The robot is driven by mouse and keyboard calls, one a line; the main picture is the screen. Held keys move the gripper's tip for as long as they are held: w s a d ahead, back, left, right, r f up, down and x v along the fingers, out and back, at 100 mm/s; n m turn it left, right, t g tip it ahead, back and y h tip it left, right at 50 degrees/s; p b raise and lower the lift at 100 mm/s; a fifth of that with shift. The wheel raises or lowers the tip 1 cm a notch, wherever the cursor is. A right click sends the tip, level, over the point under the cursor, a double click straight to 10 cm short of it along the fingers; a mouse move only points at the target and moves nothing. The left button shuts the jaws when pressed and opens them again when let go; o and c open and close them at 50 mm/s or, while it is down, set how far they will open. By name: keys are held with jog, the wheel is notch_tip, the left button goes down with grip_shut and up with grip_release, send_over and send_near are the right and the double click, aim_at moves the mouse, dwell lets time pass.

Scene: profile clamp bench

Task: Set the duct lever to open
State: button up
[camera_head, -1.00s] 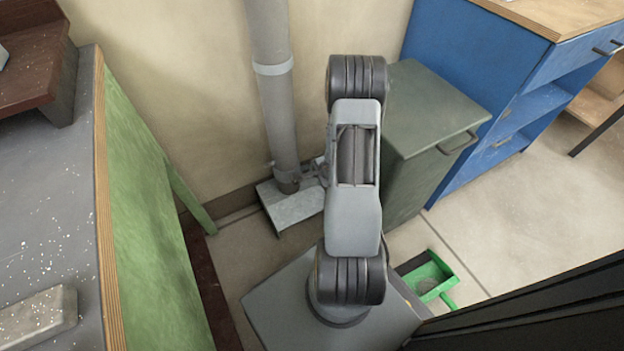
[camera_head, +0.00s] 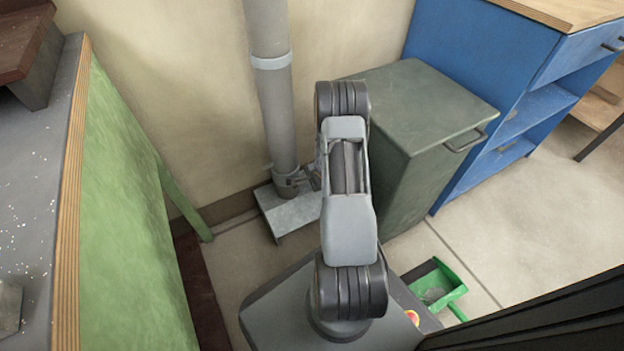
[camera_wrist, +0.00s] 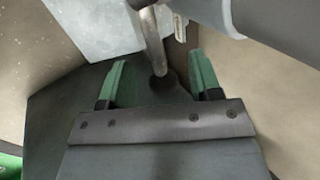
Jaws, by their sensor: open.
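The grey duct (camera_head: 270,100) rises along the wall from a light metal plate (camera_head: 290,213). It also fills the upper right of the wrist view (camera_wrist: 285,30). In the wrist view a grey lever (camera_wrist: 152,42) reaches down beside the duct to a dark rounded end. My gripper (camera_wrist: 160,78) is open, with one green fingertip on each side of the lever's lower end in the picture. I cannot tell whether either finger touches it. In the head view my arm hides most of the gripper and the lever near the duct's foot.
A grey-green cabinet (camera_head: 425,105) stands close right of my arm, with a blue cabinet (camera_head: 485,90) beyond. A green-sided bench (camera_head: 120,210) bounds the left. A green dustpan (camera_head: 440,285) lies on the floor at the right. Open floor shows at far right.

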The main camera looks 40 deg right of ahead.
jog(key=shift+c, duration=0.5)
grip_shut()
jog(key=shift+s, duration=0.1)
